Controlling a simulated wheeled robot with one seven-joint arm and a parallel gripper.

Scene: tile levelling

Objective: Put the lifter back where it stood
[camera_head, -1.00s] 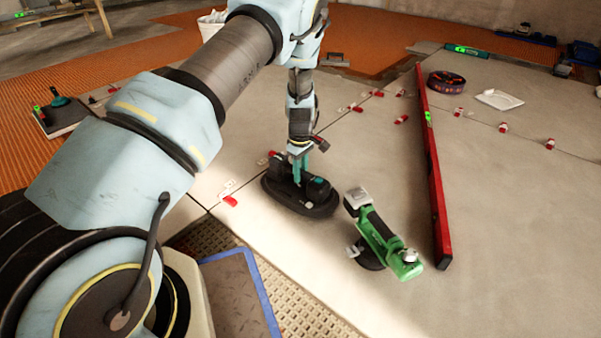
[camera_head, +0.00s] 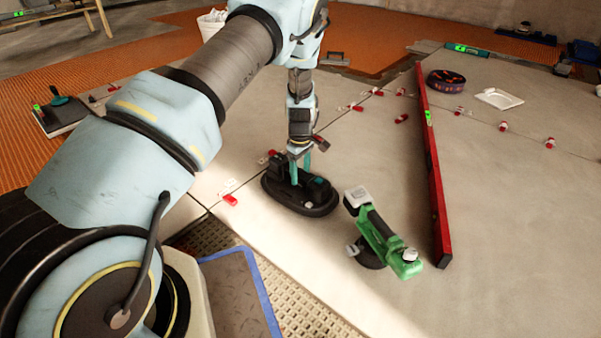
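The lifter, a black oval suction pad with a handle and a small teal detail (camera_head: 314,198), sits flat on the pale tiled floor (camera_head: 500,250) near the tile edge, left of the green grinder-like tool. My gripper (camera_head: 301,164) points down over the lifter's handle. Its two teal fingers stand apart, one on each side of the handle area, so it looks open. The fingers partly hide the handle, and I cannot tell whether either one touches it.
A green power tool (camera_head: 382,238) lies close to the lifter's right. Beyond it is a long red level (camera_head: 433,170). Red-and-white clips (camera_head: 402,118) dot the tile joints. A perforated tan strip (camera_head: 290,298) and a blue-edged grey mat (camera_head: 235,290) lie in front.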

